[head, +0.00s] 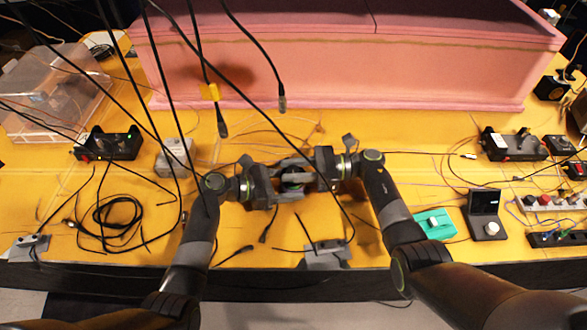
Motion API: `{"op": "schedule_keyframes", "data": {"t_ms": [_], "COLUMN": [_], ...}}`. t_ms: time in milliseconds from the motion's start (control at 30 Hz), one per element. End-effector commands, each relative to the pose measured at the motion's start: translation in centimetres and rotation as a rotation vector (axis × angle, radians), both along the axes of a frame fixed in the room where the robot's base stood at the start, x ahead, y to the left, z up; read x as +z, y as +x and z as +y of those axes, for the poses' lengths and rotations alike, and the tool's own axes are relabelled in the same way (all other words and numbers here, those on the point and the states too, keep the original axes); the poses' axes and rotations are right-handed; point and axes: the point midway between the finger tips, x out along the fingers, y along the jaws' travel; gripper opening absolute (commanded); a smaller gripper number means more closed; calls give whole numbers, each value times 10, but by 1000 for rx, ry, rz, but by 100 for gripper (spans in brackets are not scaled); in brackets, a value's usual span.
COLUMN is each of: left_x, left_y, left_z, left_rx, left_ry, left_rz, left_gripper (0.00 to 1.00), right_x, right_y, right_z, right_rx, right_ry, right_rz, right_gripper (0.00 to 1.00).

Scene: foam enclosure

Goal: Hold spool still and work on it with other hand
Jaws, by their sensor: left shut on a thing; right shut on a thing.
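The spool (292,179) is a small dark and grey round piece at the middle of the yellow table, largely hidden between my two grippers. My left gripper (278,184) comes in from the left and is shut on the spool's left side. My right gripper (308,178) comes in from the right and is shut on its right side. The two grippers face each other almost touching. I cannot tell exactly which part each one grips, or whether the spool touches the table.
A pink foam enclosure (340,70) stands along the back. Black cables hang down in front of it and over my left arm. A clear plastic box (50,90) is at the back left, coiled cable (112,215) at the left. A teal block (435,224) and small devices sit at the right.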

Motion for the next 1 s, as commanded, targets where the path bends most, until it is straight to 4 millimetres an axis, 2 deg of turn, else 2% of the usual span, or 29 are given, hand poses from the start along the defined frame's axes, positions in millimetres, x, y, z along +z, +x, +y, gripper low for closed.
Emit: {"op": "schedule_keyframes", "data": {"t_ms": [200,533,567,700,1000], "left_x": [0,0,0,0,0], "left_y": [-1,-1,-1,0,0], "left_z": [0,0,0,0,0], "left_rx": [-2,-2,-2,-2,-1], "left_ry": [0,-1,-1,-1,0], "left_rz": [1,0,0,0,0], "left_gripper": [45,45,45,45,45], "right_x": [-1,-1,-1,-1,0], "right_y": [0,0,0,0,0], "right_z": [-1,-1,-1,-1,-2], "right_rx": [-69,-77,-77,-76,-76], "right_ry": [-1,-1,-1,-1,-1], "right_rz": [0,1,1,1,0], "right_gripper": [7,7,32,50,50]}}
